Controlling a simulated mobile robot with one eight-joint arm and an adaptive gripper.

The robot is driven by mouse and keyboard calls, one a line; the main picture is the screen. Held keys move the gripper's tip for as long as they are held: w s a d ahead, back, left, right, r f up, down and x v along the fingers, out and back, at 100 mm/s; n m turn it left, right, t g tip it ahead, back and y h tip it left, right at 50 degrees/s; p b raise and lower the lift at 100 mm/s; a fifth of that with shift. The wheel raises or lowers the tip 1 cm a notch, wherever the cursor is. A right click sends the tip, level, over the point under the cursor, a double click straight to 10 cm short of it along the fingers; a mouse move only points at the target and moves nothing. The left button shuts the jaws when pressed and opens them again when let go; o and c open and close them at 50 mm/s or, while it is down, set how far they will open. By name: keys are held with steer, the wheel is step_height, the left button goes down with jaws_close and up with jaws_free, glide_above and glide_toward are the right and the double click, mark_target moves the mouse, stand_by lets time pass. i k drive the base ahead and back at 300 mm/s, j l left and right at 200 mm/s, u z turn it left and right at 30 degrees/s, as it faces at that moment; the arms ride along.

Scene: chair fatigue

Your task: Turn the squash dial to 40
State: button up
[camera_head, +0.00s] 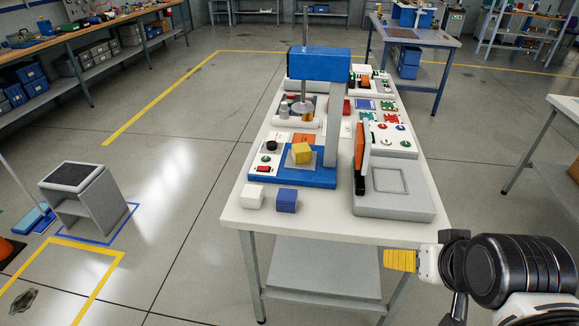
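A blue press (319,65) stands on the white table, with a vertical rod and a round plate above a yellow cube (301,152). At the left of its blue base is a small white panel (262,160). The panel carries a black round knob (271,146), a green button (265,158) and a red switch (263,169). The black knob looks like the squash dial; its markings are too small to read. My gripper (400,260), with yellow fingertips, is at the lower right, beside the table's front right corner and well apart from the knob. Its finger opening cannot be made out.
A white cube (252,196) and a blue cube (287,200) sit near the table's front edge. A grey box with an orange-and-black upright part (395,190) stands between my gripper and the knob. Several buttons and panels fill the table's back.

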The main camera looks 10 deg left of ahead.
mark_target(271, 145)
steer(key=i+j, duration=0.2)
steer(key=j, duration=0.15)
steer(key=i+j, duration=0.15)
steer(key=j, duration=0.2)
steer(key=i+j, duration=0.2)
steer(key=j, duration=0.15)
steer(key=i+j, duration=0.2)
steer(key=j, duration=0.15)
steer(key=i, duration=0.5)
steer(key=z, duration=0.05)
